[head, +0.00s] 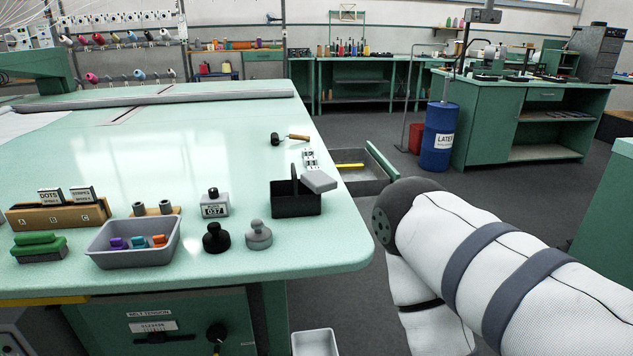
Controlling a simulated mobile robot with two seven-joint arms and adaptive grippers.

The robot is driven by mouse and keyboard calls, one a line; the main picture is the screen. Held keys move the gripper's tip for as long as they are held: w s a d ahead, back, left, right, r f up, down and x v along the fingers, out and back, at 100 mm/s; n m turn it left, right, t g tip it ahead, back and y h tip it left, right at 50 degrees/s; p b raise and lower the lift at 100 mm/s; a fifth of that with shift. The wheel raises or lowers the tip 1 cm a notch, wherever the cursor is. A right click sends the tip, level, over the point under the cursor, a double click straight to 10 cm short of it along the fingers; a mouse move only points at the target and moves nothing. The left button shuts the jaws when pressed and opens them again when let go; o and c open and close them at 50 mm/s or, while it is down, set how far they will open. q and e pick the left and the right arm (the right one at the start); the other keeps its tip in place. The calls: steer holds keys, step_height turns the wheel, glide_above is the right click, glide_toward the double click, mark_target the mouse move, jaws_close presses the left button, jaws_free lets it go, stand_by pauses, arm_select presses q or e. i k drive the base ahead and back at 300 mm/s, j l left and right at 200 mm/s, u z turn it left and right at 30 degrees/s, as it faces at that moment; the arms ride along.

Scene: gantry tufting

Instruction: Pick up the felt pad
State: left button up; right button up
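I cannot tell for certain which thing is the felt pad. A flat light-grey pad (319,181) rests tilted on the right edge of a black open caddy (296,203) near the table's right edge. A soft-looking green block (38,242) on a grey base sits at the table's front left. My white-sleeved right arm fills the lower right, off the table's right side, and its gripper is not visible. My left gripper is out of view.
On the green table (200,130), a grey bin (130,258) holds coloured pieces. A black knob weight (215,238) and a grey one (258,235) stand near the front. A roller (290,138) lies behind the caddy. An open drawer (367,172) juts out right. The table's middle is clear.

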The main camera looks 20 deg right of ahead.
mark_target(318, 181)
steer(key=i+l+u, duration=0.3)
steer(key=l+u, duration=0.15)
steer(key=l, duration=0.45)
steer(key=i+l+u, duration=0.15)
steer(key=l+u, duration=0.3)
steer(key=l, duration=0.5)
steer(key=l+u, duration=0.5)
steer(key=l, duration=0.5)
steer(key=k, duration=0.05)
